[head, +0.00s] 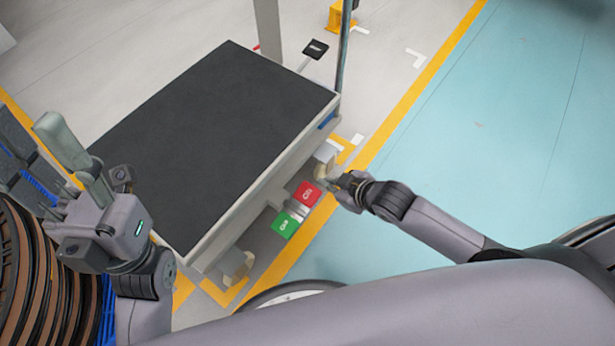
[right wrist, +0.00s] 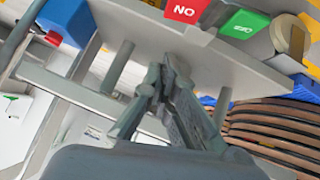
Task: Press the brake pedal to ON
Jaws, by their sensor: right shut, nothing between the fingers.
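The brake pedal has a red pad (head: 308,194) and a green pad (head: 285,225) side by side, low at the cart's right long side. In the right wrist view the red pad (right wrist: 184,10) is partly cut off by the top edge, its white lettering looking like "NO"; the green pad (right wrist: 244,24) is to its right. My right gripper (head: 328,180) is shut and empty, close to the red pad; contact cannot be told. Its fingertips (right wrist: 182,62) show below the red pad. My left gripper (head: 75,150) is raised at the left, its finger gap unclear.
The cart (head: 215,130) has a large dark flat top and pale edges. Its caster wheels (head: 236,265) stand near yellow floor markings. Brown reels (head: 25,270) and a blue rack stand at the lower left. The teal floor (head: 520,120) at the right is clear.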

